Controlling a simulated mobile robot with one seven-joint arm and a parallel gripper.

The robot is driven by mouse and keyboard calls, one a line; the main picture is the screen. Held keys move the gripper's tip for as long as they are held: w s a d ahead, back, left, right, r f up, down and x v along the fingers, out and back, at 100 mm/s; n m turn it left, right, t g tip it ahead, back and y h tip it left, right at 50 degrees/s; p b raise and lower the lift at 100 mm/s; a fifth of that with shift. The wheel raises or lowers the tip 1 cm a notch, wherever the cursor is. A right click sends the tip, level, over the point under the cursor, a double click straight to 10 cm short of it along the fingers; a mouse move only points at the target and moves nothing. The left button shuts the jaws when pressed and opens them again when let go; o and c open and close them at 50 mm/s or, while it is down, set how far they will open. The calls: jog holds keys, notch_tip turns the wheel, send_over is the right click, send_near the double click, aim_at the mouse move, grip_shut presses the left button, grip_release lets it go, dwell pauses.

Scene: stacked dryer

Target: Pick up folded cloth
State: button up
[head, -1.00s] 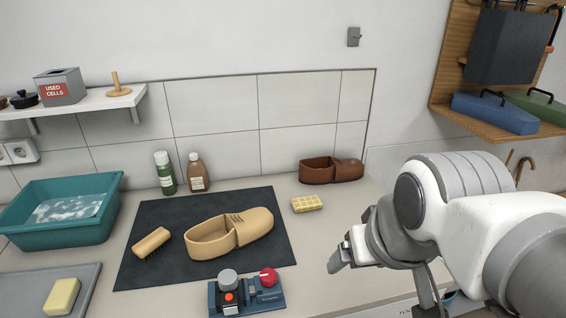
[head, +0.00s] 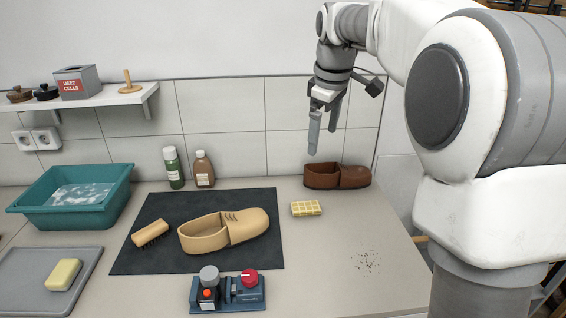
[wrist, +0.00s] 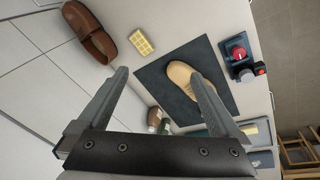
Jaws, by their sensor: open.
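The folded cloth (head: 306,208) is a small flat yellow-and-white checked block lying on the grey counter, just right of the dark mat. It also shows in the wrist view (wrist: 140,41) near the top, beyond the left fingertip. My gripper (head: 323,141) hangs with its fingers pointing down, well above the counter near the tiled wall. In the head view it shows above the cloth in the picture. In the wrist view my gripper (wrist: 160,74) has its two fingers wide apart with nothing between them.
A brown shoe (head: 338,175) stands behind the cloth. A tan shoe (head: 205,236) and a brush (head: 149,233) lie on the dark mat (head: 140,264). A blue device (head: 227,295) with knobs is at the front. Dark specks (head: 367,261) mark the otherwise clear right counter.

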jog(key=w+f+n+g, duration=0.1)
jog(key=w+f+n, duration=0.5)
jog(key=w, duration=0.5)
jog(key=n+g, duration=0.1)
jog(key=n, duration=0.2)
send_near(305, 206)
notch_tip(305, 206, down, 3)
jog(key=shift+b, duration=0.65)
jog(key=shift+w+f, duration=0.2)
jog(key=shift+f, duration=1.4)
jog(key=shift+w+f, duration=0.2)
jog(key=shift+f, duration=1.4)
jog(key=shift+c, duration=0.3)
jog(key=c, duration=1.2)
jog(key=shift+c, duration=0.2)
